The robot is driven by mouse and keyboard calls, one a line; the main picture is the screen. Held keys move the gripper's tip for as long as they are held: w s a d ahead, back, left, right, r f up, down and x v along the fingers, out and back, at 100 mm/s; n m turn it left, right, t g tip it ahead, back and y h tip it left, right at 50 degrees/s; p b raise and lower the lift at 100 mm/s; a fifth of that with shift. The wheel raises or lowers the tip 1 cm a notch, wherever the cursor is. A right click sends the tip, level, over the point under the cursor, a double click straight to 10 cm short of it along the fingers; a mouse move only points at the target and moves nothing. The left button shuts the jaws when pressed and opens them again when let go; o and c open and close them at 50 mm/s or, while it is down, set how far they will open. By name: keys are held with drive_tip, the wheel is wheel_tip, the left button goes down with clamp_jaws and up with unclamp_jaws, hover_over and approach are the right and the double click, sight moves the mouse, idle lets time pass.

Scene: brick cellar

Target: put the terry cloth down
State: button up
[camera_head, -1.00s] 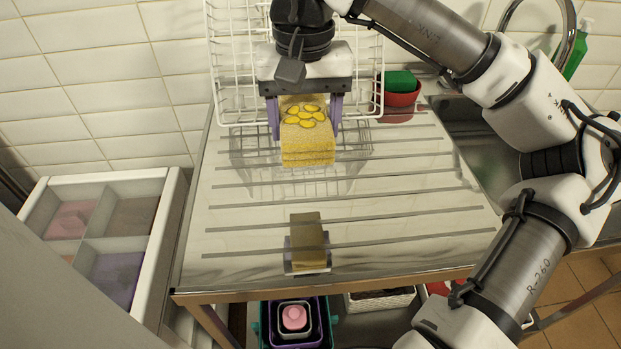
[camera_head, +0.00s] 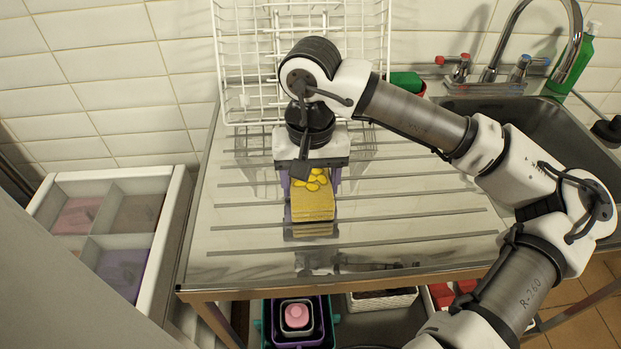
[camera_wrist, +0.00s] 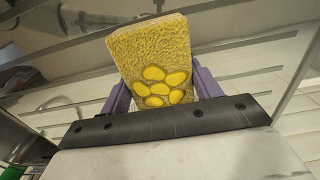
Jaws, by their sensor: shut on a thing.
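The terry cloth (camera_head: 313,207) is a folded yellow cloth with a brighter yellow flower-like pattern. My gripper (camera_head: 312,190) is shut on it, with purple fingers on its two sides. The cloth is low over the ribbed metal drainboard (camera_head: 400,215), near its front middle; I cannot tell whether it touches the metal. In the wrist view the cloth (camera_wrist: 150,50) stands out between the purple fingers of my gripper (camera_wrist: 160,90). My gripper hides part of the cloth in the head view.
A white wire rack (camera_head: 235,60) stands behind. A sink (camera_head: 560,130) with a tap (camera_head: 490,75) and a green bottle (camera_head: 577,62) are at the right. A white divided tray (camera_head: 165,230) is at the left. Nested tubs (camera_head: 262,325) sit below. The drainboard around the cloth is clear.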

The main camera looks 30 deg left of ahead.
drive_tip(key=shift+f, duration=0.2)
drive_tip(key=o, duration=0.9)
